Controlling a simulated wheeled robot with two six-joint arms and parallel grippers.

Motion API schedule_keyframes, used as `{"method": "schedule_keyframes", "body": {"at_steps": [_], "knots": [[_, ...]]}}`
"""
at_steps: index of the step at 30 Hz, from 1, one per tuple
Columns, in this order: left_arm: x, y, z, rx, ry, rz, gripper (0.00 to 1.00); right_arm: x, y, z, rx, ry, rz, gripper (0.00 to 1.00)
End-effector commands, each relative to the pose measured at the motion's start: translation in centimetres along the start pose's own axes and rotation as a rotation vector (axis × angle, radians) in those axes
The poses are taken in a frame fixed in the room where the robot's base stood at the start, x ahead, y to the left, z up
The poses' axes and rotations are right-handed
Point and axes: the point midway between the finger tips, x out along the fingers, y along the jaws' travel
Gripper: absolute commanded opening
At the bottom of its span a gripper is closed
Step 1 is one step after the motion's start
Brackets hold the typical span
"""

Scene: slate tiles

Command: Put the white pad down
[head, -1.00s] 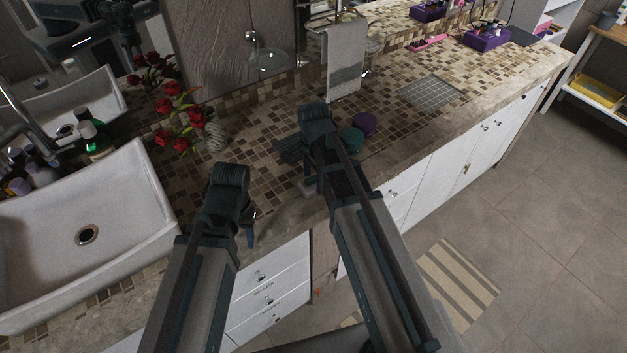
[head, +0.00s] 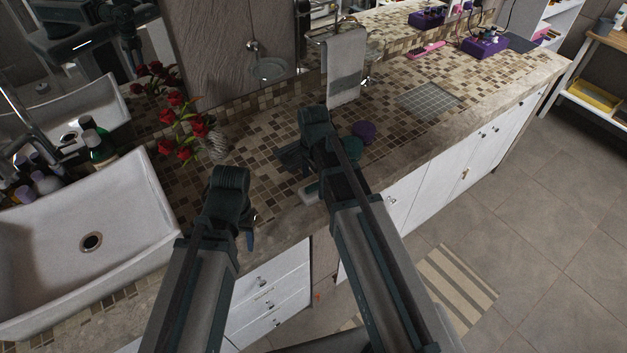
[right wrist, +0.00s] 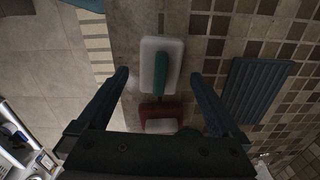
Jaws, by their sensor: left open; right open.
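The white pad (right wrist: 148,68) is a rounded white block with a teal strip along its top. In the right wrist view it lies near the counter's front edge, between the spread fingers and apart from both. In the head view only a pale piece of it (head: 311,193) shows beside my right arm. My left gripper (head: 246,232) is open and empty at the counter's front edge, left of the right one.
A red and white item (right wrist: 160,115) lies close to the pad. A dark slatted dish (right wrist: 256,90) lies beside them on the tiles. A purple round object (head: 364,131) and a teal one (head: 352,147) stand behind my right arm. A sink (head: 90,205) is at left.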

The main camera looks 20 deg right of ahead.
Motion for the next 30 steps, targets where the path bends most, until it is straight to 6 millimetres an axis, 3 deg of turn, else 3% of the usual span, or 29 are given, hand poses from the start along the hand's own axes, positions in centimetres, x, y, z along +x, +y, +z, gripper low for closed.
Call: {"method": "schedule_keyframes", "body": {"at_steps": [1, 18, 23, 30], "knots": [[-1.5, -0.1, 0.1, 0.0, 0.0, 0.0, 0.5, -1.5, 0.0, 0.0, 0.0, 0.0, 0.0, 1.0], [-10.0, -0.9, 0.6, 0.001, 0.0, 0.0, 0.5, -10.1, 0.1, 0.1, 0.0, 0.0, 0.0, 1.0], [-11.1, -1.1, 0.7, -0.002, 0.0, 0.001, 0.5, -11.1, 0.1, 0.1, 0.0, 0.0, 0.0, 1.0], [-11.0, -1.0, 0.7, -0.003, 0.0, 0.001, 0.5, -11.1, 0.4, 0.7, -0.043, 0.002, 0.002, 1.0]]}}
